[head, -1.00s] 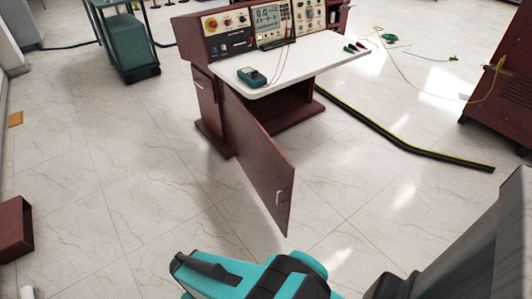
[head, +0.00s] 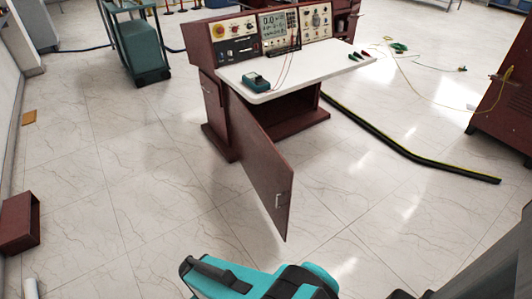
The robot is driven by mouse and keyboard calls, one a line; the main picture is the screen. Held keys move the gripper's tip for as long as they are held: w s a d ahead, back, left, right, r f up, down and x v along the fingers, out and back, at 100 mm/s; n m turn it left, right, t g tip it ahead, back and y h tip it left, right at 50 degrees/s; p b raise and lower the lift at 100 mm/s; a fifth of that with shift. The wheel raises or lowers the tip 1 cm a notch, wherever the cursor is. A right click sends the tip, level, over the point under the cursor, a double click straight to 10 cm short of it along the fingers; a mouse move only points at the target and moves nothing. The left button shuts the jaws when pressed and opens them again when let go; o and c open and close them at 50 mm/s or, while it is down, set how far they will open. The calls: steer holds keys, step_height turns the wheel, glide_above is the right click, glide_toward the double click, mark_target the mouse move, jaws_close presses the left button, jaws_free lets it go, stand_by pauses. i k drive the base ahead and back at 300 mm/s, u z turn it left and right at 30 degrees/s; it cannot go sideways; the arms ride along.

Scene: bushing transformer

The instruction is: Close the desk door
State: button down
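The desk (head: 227,153) is dark red with a white top (head: 315,68) and an instrument panel at its back. Its dark red door (head: 262,165) stands wide open, swung out toward me from the desk's left front. A small pale handle (head: 277,201) sits near the door's free edge. The dark opening under the top shows to the right of the door. My teal and black arm shows at the bottom of the head view, in front of the door and apart from it in the picture. My gripper's fingertips cannot be made out.
A green cart (head: 140,48) stands at the back left. A black and yellow cable cover (head: 410,153) runs along the floor on the right, near a dark red cabinet (head: 502,110). A red box (head: 18,222) lies at the left. Tiled floor around the door is clear.

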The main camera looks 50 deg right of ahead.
mark_target(272, 177)
steer(key=z, duration=0.1)
steer(key=i, duration=0.95)
steer(key=u, duration=0.05)
